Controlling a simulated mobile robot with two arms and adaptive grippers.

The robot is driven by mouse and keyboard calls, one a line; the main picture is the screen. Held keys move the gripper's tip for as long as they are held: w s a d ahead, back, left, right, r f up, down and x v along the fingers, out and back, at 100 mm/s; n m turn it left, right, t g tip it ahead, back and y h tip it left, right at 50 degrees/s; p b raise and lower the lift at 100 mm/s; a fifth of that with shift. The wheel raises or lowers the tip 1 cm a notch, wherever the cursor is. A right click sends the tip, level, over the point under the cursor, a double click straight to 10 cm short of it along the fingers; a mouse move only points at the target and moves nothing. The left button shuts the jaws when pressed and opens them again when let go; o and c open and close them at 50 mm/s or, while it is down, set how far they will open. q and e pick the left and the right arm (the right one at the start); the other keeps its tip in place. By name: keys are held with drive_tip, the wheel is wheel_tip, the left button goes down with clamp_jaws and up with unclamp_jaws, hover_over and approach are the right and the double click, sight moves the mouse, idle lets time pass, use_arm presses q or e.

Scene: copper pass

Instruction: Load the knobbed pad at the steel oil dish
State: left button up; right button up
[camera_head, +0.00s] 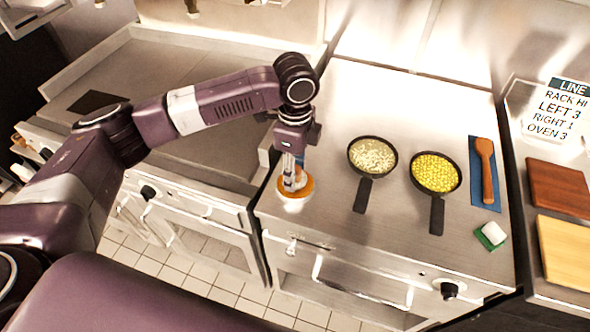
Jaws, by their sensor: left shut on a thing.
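My left gripper (293,176) points straight down over the left front part of the steel counter. It is shut on the knob of a round orange-brown pad (308,187), and its fingers hide most of the knob. A bright, pale patch (292,205) shows just under the pad's near edge; it may be the steel oil dish, but glare hides its outline. I cannot tell whether the pad touches it. My right gripper is not in view.
Two dark pans stand to the right, one with pale pieces (371,156), one with yellow pieces (435,172). A wooden spoon (486,170) lies on a blue cloth (476,185). A white block (493,232) sits on a green pad. Something blue stands behind the gripper.

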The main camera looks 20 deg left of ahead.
use_arm(q)
drive_tip(key=shift+f, duration=0.45)
idle(0.3)
drive_tip(key=shift+p, duration=0.3)
idle(1.2)
drive_tip(key=shift+s+f, duration=0.15)
idle(1.1)
drive_tip(key=shift+p, duration=0.3)
wheel_tip(320, 180, up, 7)
drive_tip(key=p, duration=0.8)
drive_tip(key=shift+r, duration=0.2)
drive_tip(key=shift+f, duration=0.1)
